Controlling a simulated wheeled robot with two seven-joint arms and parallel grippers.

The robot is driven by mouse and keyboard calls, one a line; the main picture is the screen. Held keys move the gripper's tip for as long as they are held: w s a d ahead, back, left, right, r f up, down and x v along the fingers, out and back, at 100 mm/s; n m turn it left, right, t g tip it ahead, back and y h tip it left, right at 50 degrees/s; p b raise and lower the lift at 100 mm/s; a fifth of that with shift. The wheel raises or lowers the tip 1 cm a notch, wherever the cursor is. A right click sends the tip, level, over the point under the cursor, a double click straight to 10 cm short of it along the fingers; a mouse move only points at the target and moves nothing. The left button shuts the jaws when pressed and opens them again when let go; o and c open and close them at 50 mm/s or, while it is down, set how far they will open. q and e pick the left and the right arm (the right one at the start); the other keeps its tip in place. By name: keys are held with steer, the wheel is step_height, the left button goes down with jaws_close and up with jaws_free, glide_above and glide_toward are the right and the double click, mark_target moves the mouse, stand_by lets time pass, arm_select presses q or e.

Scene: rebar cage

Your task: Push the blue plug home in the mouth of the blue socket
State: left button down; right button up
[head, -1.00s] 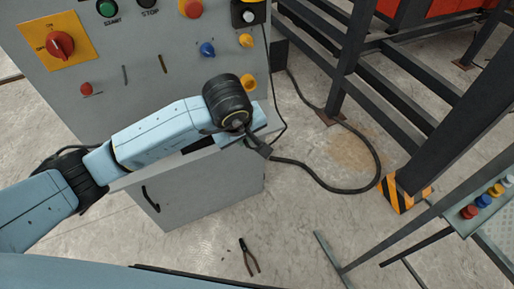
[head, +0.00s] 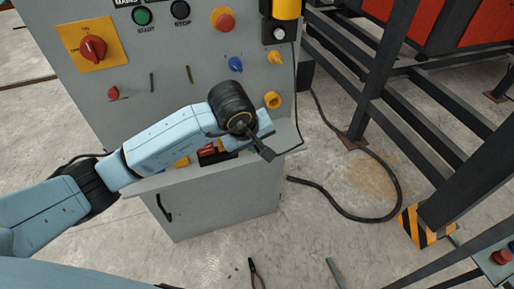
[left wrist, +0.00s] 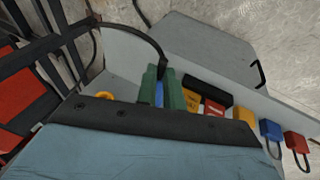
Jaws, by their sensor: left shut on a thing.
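In the left wrist view my left gripper (left wrist: 161,95) has its green fingers shut on the blue plug (left wrist: 159,93). A black cable leaves the plug's far end and curves up to the left. In the head view the left gripper (head: 262,142) is over the ledge of the grey cabinet, at its right end; the wrist hides the plug there. A small blue fitting (head: 235,63), seemingly the blue socket, is on the cabinet's panel above the wrist. The gripper is apart from it, and its mouth is too small to make out. My right gripper is not in view.
The cabinet panel (head: 140,80) carries switches and yellow fittings (head: 272,100). Padlocks (left wrist: 272,130) and tags (left wrist: 213,108) are near the ledge. Dark steel racks (head: 400,90) stand at the right. Cable (head: 355,214) and pliers (head: 256,273) lie on the floor.

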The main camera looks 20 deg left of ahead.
arm_select(q)
steer(key=shift+w+a, duration=0.5)
steer(key=shift+w, duration=0.3)
steer(key=shift+w+a, duration=0.25)
steer(key=shift+w, duration=0.1)
steer(key=shift+w+a+b, duration=0.45)
steer(key=shift+w, duration=0.2)
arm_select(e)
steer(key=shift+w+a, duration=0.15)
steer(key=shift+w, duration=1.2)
arm_select(q)
steer(key=shift+b, duration=0.5)
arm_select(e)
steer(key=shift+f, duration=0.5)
arm_select(q)
steer(key=shift+w+a+b, duration=0.3)
steer(key=shift+w, duration=0.15)
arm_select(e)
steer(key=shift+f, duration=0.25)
arm_select(q)
steer(key=shift+w+a, duration=0.2)
steer(key=shift+w, duration=0.05)
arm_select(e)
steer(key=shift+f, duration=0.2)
